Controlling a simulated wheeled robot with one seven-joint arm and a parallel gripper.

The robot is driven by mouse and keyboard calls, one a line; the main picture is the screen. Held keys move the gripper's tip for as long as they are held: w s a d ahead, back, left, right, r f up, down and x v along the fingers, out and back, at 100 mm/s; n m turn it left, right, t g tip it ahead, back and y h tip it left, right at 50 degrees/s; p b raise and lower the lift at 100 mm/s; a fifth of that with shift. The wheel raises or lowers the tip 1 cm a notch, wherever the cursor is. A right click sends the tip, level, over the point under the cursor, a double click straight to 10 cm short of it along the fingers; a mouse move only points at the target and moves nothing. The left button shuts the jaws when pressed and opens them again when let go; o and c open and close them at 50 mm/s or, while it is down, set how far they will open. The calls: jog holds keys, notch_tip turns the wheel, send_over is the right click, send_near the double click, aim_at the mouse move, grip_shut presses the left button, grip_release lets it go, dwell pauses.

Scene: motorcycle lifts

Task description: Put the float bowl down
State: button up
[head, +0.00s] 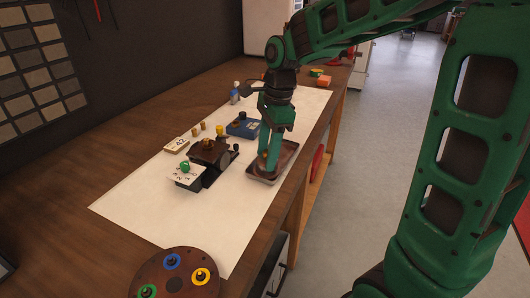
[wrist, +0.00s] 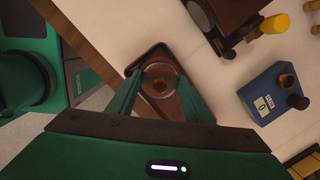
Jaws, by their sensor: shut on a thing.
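The float bowl (wrist: 160,84) is a small round glassy cup with a brown spot in its middle, seen between my fingertips in the wrist view. My gripper (wrist: 158,78) is shut on it. In the head view my gripper (head: 267,163) points down over a brown shallow tray (head: 290,150), and the fingers mostly hide the bowl. The tray also shows in the wrist view (wrist: 194,112), under and around the bowl. I cannot tell whether the bowl touches the tray floor.
A dark carburettor-like block (head: 209,153) stands left of the tray on the white mat (head: 140,207). A blue box (head: 243,127) with a dark knob is behind it. A round holder (head: 174,284) with coloured rings is at the front. The mat's front left is clear.

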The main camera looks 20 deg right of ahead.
jog(key=shift+f, duration=0.1)
jog(key=o, duration=1.1)
notch_tip(320, 180, up, 12)
jog(key=d, duration=0.2)
jog(key=s+d+f+n, duration=0.4)
jog(key=s+d, duration=0.1)
jog(key=s, duration=0.3)
jog(key=s+d+f+n+h, duration=0.1)
jog(key=s+d+f+n, duration=0.3)
jog(key=s, duration=0.5)
jog(key=s+d+f+n, duration=0.4)
jog(key=s+d+f, duration=0.2)
jog(key=s+d, duration=0.1)
jog(key=shift+s+d+h, duration=0.15)
jog(key=shift+s+h, duration=0.15)
jog(key=shift+s, duration=0.35)
jog(key=shift+f, duration=0.1)
